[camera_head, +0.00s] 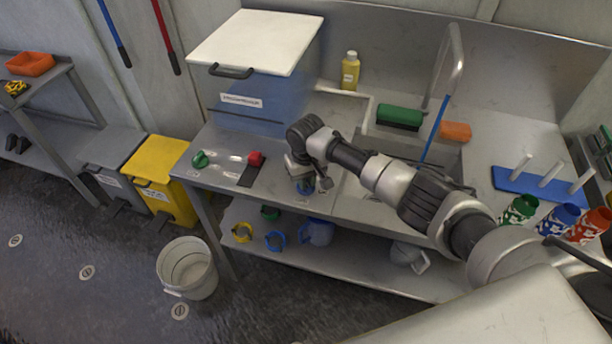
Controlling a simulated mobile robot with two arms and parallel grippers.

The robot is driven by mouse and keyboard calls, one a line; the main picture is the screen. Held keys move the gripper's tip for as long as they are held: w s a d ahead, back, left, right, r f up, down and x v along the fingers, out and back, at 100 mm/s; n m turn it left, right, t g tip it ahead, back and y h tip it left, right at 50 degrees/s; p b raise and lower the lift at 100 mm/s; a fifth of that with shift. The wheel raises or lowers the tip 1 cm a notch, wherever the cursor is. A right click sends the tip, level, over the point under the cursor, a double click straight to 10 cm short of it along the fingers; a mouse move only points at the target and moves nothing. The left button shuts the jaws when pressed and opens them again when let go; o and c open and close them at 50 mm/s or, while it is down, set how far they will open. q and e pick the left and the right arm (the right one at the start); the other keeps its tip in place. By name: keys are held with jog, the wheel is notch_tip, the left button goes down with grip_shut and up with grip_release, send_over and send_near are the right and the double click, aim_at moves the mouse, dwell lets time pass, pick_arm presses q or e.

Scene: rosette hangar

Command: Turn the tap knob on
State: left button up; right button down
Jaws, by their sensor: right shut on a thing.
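The grey arched tap (458,62) stands at the back of the sink (447,160). A thin straight blue line (436,128) runs from near its lower end down into the sink; I cannot tell whether it is water or a rod. My right gripper (308,187) points down at the counter's front edge, left of the sink. It is shut on a small blue knob (324,184), mostly hidden by the gripper. The knob's turn angle cannot be told. My left gripper is not in view.
A green knob (200,160) and a red knob (255,158) sit at the counter's front left. A blue box with a white lid (255,42) stands behind them. A green brush (400,117) and an orange block (455,131) lie by the sink. A bucket (187,268) is on the floor.

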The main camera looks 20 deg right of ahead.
jog(key=n+p, duration=0.1)
jog(key=n, duration=0.4)
jog(key=shift+w+r, duration=0.1)
jog(key=shift+n, duration=2.5)
jog(key=c, duration=1.1)
grip_release()
notch_tip(320, 180, up, 11)
jog(key=shift+f+b, duration=0.1)
jog(key=shift+b, duration=0.55)
